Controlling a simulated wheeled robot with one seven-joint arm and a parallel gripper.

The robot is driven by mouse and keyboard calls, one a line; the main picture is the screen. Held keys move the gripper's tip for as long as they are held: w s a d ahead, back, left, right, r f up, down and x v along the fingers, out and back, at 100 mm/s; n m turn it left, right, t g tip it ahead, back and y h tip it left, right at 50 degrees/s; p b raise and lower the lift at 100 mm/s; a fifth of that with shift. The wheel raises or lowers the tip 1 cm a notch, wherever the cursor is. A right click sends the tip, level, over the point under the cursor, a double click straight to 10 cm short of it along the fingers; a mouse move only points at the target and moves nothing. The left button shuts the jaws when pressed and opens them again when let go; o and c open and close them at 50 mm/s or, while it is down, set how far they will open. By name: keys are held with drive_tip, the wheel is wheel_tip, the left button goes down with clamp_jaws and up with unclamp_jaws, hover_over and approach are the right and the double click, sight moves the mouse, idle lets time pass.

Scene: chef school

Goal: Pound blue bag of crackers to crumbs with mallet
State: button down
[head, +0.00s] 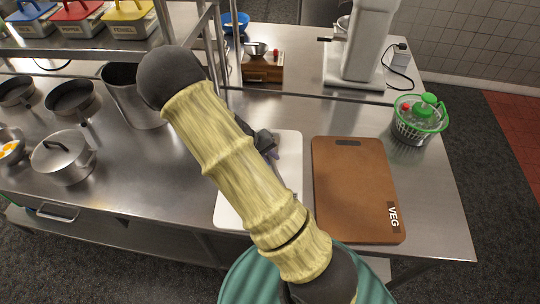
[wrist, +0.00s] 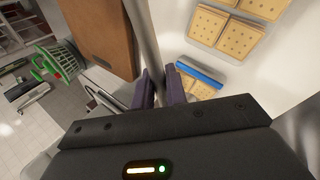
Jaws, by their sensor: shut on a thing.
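My gripper (wrist: 160,86) is shut, its purple fingers close together in the wrist view. A grey rod-like shape (wrist: 147,38), which looks like the mallet's handle, runs up from the fingers; I cannot make out the mallet's head. The bag of crackers (wrist: 200,72) shows to the right of the fingers, with a blue strip and several square tan crackers. It looks unbroken where visible. In the head view my gripper (head: 266,143) is over the white cutting board (head: 289,165), and my arm hides the bag.
A brown board (head: 350,185) marked VEG lies right of the white one. A green salad spinner (head: 418,119) stands near the right edge. A lidded pot (head: 63,158) and pans are at left. A white mixer (head: 361,45) stands at the back.

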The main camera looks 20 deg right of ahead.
idle(0.3)
wheel_tip(320, 180, down, 3)
drive_tip(key=b, duration=0.2)
drive_tip(key=shift+f+b, duration=0.2)
drive_tip(key=shift+b, duration=0.15)
drive_tip(key=shift+r, duration=0.15)
wheel_tip(320, 180, up, 6)
drive_tip(key=p, duration=0.4)
drive_tip(key=shift+r+p, duration=0.1)
drive_tip(key=shift+p, duration=0.3)
